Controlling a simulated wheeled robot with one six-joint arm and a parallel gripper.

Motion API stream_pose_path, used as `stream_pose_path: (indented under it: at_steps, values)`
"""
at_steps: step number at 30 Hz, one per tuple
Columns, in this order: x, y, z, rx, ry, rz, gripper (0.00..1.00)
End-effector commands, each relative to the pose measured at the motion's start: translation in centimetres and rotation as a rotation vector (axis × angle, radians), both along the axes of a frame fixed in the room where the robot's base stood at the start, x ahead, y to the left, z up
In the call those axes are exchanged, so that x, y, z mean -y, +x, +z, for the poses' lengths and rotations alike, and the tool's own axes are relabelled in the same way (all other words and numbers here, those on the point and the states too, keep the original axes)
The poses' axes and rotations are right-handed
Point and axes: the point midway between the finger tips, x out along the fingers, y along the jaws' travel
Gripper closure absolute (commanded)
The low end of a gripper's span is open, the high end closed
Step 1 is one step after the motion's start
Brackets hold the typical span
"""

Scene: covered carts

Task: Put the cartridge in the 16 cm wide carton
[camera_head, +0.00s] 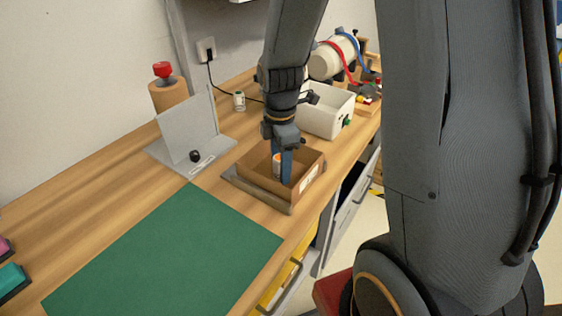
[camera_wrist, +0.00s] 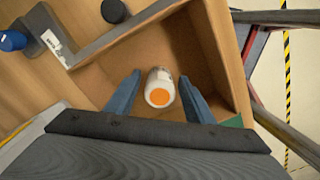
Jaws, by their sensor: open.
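The cartridge (camera_wrist: 159,88) is a small white cylinder with an orange end. It is inside the brown open carton (camera_head: 313,181), and in the head view the cartridge (camera_head: 277,164) is partly hidden by my gripper. My gripper (camera_head: 284,180) reaches down into the carton from above. In the wrist view its two blue fingers (camera_wrist: 158,92) are spread on either side of the cartridge, with gaps on both sides. The carton's wall (camera_wrist: 228,55) shows beyond the right finger. Whether the cartridge touches the carton floor is hard to tell.
A grey angled stand (camera_head: 187,128) with a black knob is left of the carton. A white bin (camera_head: 325,115) stands behind it. A green mat (camera_head: 165,255) covers the bench in front. An orange-brown cylinder with a red knob (camera_head: 163,70) stands near the wall.

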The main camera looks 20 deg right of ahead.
Motion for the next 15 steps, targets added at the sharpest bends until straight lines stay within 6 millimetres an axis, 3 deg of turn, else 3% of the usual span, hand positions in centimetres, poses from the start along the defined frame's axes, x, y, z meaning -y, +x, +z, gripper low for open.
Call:
stream_pose_path:
  at_steps: [8, 15]
  values:
    - [0.0, 0.2, 2.3, 0.006, 0.0, 0.0, 0.52]
    - [0.0, 0.2, 6.8, 0.007, 0.0, 0.0, 0.52]
